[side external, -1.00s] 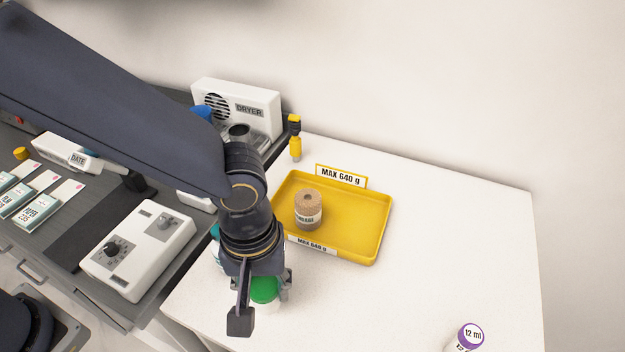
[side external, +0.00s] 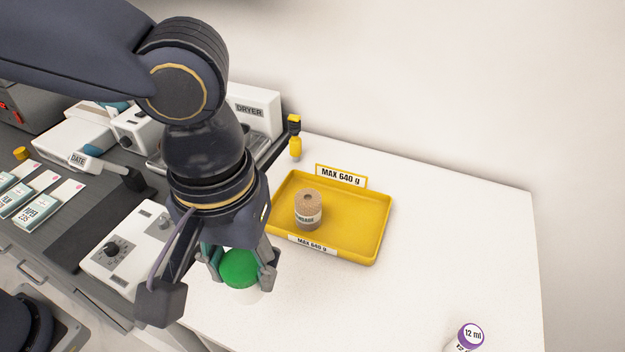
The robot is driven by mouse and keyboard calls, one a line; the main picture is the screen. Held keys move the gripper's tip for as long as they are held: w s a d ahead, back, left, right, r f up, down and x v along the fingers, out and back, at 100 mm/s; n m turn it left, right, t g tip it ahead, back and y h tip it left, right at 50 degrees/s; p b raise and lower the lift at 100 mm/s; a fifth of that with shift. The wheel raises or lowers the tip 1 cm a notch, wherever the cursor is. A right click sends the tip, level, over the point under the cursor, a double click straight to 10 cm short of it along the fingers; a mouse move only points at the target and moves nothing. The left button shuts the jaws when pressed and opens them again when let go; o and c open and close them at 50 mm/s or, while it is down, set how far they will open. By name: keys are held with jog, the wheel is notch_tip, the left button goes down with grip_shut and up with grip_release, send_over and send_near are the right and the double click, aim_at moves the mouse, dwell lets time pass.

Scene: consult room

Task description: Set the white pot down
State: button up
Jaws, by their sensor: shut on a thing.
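The white pot (side external: 248,296) has a green lid and shows in the side external view at lower centre-left. My gripper (side external: 239,277) is shut on it, with one finger on each side. The pot looks upright and appears to be held above the white table (side external: 450,240), near its left part. Its underside and the gap to the table cannot be made out. The gripper and wrist hide part of the pot's surroundings.
A yellow tray (side external: 352,240) marked MAX 640 g holds a cork-coloured jar (side external: 308,206), right of my gripper. A purple-topped 12 ml bottle (side external: 468,338) stands at lower right. The table's right side is largely clear.

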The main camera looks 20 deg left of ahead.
jog(key=shift+m, duration=0.4)
jog(key=w+d+f, duration=0.4)
jog(key=d, duration=0.1)
jog(key=w+d+f, duration=0.4)
jog(key=d, duration=0.1)
jog(key=w+d+f, duration=0.4)
jog(key=d, duration=0.1)
jog(key=shift+d+f, duration=0.2)
jog(key=shift+f, duration=0.05)
jog(key=shift+w+d+f, duration=0.25)
jog(key=shift+f, duration=1.7)
jog(key=shift+f, duration=0.15)
jog(key=o, duration=1)
